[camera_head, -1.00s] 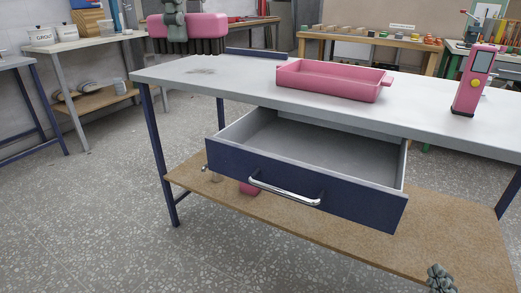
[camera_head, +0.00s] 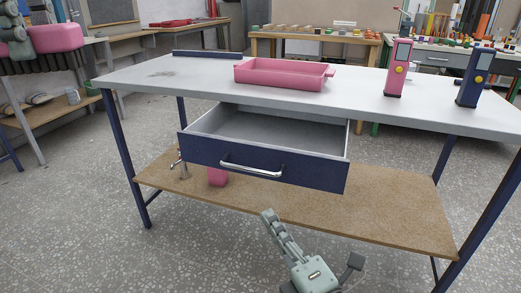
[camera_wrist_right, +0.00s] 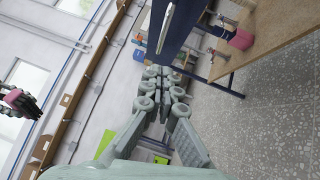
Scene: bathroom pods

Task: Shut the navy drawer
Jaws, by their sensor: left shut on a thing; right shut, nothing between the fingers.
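The navy drawer (camera_head: 300,165) stands pulled out from under the grey-topped workbench, with its pale, empty inside showing. Its silver bar handle (camera_head: 250,170) crosses the navy front. My right gripper (camera_head: 268,214) is shut and empty, in front of and below the drawer front, apart from the handle. In the right wrist view, the shut fingers (camera_wrist_right: 156,75) point toward the navy front (camera_wrist_right: 182,25), with the handle (camera_wrist_right: 167,28) at the top. My left gripper (camera_head: 22,45) is at the upper left, shut on a pink brush-like thing (camera_head: 57,37) with a dark fringe, away from the drawer.
A pink tray (camera_head: 280,86) and pink and navy handheld devices (camera_head: 397,75) (camera_head: 468,85) stand on the bench top (camera_head: 150,80). The lower wooden shelf (camera_head: 390,210) holds a pink object (camera_head: 217,177) and a small metal item. Floor in front is clear.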

